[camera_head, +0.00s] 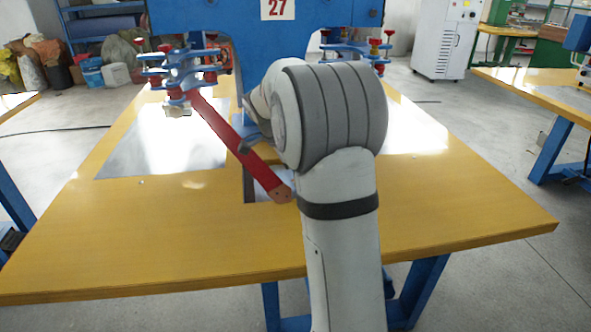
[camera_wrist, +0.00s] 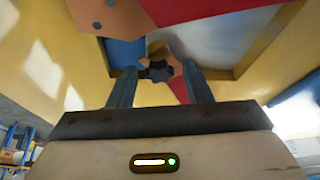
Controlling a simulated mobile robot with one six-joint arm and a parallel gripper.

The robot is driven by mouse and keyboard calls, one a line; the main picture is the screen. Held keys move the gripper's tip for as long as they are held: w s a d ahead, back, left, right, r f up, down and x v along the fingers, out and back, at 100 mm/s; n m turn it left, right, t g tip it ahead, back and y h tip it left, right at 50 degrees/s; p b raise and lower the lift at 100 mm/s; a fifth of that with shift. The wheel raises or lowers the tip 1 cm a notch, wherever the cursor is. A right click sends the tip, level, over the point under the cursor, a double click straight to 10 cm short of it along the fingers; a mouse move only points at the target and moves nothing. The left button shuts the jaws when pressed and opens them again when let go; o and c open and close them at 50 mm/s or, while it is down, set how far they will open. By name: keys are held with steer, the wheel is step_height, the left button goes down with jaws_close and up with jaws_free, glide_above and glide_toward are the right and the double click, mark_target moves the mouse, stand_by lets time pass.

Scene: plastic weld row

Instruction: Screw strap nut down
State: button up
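A dark, lobed knob-like piece (camera_wrist: 158,71), which looks like the strap nut, is between the fingertips of my gripper (camera_wrist: 160,72) in the wrist view. I cannot tell whether both fingers touch it. An orange-brown piece shows just behind it. A red strap (camera_head: 228,133) runs slantwise from the machine's left clamp to a copper-coloured end (camera_head: 280,193) over the table in the head view.
The blue machine (camera_head: 260,18) marked 27 stands at the back of the yellow table (camera_head: 150,240). Its left clamp (camera_head: 183,72) has red knobs; another cluster (camera_head: 365,50) is at right. The table's front is clear. A white cabinet (camera_head: 446,40) stands behind right.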

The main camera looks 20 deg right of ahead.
steer(key=shift+s+f+n+b, duration=0.15)
steer(key=shift+n+b, duration=0.2)
steer(key=shift+n, duration=0.25)
steer(key=n+t, duration=0.1)
steer(key=n, duration=0.1)
steer(key=shift+d+n+t, duration=0.1)
steer(key=shift+n+t, duration=0.2)
steer(key=shift+n, duration=0.1)
steer(key=n, duration=0.2)
steer(key=n+t+y, duration=0.1)
steer(key=n, duration=0.2)
steer(key=shift+s+d+r+n+t+p, duration=0.15)
steer(key=shift+r+n+t+p, duration=0.15)
steer(key=shift+t+p, duration=0.1)
steer(key=n+y+p, duration=0.1)
steer(key=n+p, duration=0.1)
steer(key=n, duration=0.1)
steer(key=n+t+y+p, duration=0.1)
steer(key=n, duration=0.2)
steer(key=shift+s+d+p, duration=0.15)
steer(key=shift+p, duration=0.25)
steer(key=n, duration=0.1)
steer(key=n+y+b, duration=0.1)
steer(key=shift+f+n+t, duration=0.3)
steer(key=shift+n, duration=0.1)
steer(key=shift+r+n+y, duration=0.1)
steer(key=shift+n+y, duration=0.2)
steer(key=shift+n, duration=0.2)
steer(key=shift+c, duration=0.3)
